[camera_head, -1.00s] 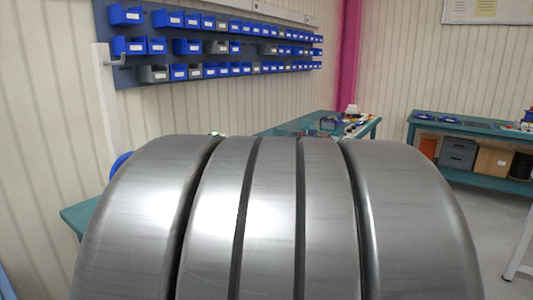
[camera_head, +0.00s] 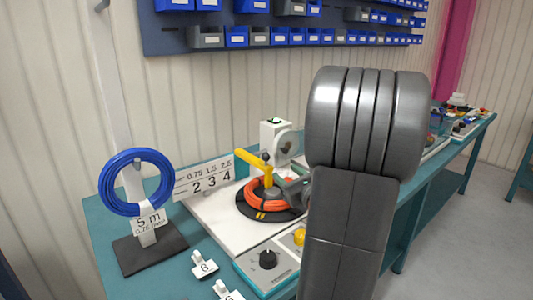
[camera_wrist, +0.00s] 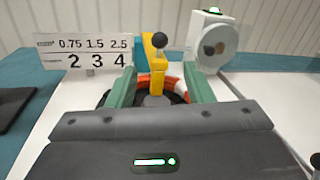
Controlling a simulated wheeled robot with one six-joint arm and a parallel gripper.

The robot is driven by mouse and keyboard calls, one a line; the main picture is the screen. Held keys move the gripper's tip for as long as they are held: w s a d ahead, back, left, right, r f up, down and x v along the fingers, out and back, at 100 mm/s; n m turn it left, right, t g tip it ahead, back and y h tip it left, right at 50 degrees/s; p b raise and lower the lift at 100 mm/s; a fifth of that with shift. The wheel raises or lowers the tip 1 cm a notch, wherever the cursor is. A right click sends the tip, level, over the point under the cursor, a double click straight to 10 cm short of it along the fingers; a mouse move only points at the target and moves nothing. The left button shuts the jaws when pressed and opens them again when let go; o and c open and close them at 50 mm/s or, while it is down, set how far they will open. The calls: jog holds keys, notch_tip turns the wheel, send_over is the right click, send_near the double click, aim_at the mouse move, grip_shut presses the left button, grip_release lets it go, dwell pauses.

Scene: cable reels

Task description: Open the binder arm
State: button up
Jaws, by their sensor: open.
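The binder arm (camera_head: 253,162) is a yellow bar with a black ball knob, above an orange cable coil (camera_head: 262,196) on a dark round reel. In the wrist view the yellow arm (camera_wrist: 155,72) stands upright in the picture with its knob at the top. My gripper (camera_wrist: 160,86) is open. Its two green fingers lie left and right of the yellow arm in the picture, with gaps on both sides. I cannot tell how far in depth the fingers are from it. In the head view my arm hides most of the gripper.
A number sign (camera_head: 205,180) stands left of the reel. A white machine (camera_head: 278,140) stands behind it. A control box with a black knob (camera_head: 268,260) is in front. A blue cable coil (camera_head: 136,182) hangs on a stand at left. Blue bins line the wall.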

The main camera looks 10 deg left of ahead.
aim_at(268, 158)
jog(key=x, duration=1.3)
jog(key=shift+w+a+p, duration=0.2)
jog(key=shift+p, duration=0.1)
grip_shut()
